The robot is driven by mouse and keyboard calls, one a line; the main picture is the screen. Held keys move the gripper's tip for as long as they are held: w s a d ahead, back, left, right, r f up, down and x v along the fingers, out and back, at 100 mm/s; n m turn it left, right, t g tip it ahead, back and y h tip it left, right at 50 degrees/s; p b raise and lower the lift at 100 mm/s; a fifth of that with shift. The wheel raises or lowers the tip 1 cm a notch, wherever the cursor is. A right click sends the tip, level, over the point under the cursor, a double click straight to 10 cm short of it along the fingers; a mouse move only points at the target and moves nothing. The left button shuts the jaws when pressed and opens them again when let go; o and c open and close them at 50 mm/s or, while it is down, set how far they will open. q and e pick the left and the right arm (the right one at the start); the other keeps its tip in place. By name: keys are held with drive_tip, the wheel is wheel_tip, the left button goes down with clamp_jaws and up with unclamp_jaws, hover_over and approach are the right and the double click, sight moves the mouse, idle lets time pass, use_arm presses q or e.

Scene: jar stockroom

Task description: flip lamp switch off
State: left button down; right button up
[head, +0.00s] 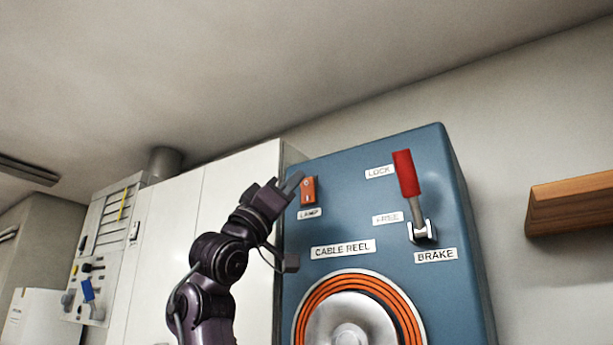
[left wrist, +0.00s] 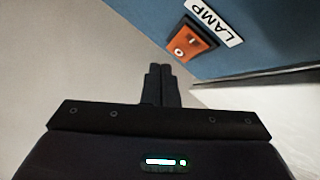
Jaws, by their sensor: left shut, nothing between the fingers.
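The lamp switch (head: 307,190) is an orange rocker on the blue cable reel panel (head: 350,215), above a white LAMP label (head: 310,213). My left gripper (head: 294,183) is shut and empty, with its fingertips close to the left side of the switch in the head view. In the left wrist view the switch (left wrist: 192,40) lies beyond and to the right of the closed fingertips (left wrist: 160,70). A gap shows between them there, and I see no contact. One end of the rocker carries a light round mark. My right gripper is not in view.
A red brake lever (head: 406,174) stands up at the LOCK label, right of the switch. An orange cable reel (head: 350,318) sits below. White cabinets (head: 237,200) stand left of the panel, and a wooden shelf (head: 575,203) is on the right wall.

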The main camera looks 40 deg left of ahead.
use_arm(q)
drive_tip(key=shift+w, duration=0.2)
idle(0.5)
idle(0.5)
idle(1.0)
drive_tip(key=shift+w+r, duration=0.1)
drive_tip(key=shift+w, duration=0.3)
drive_tip(key=shift+w+a, duration=0.1)
drive_tip(key=shift+w, duration=0.25)
idle(0.6)
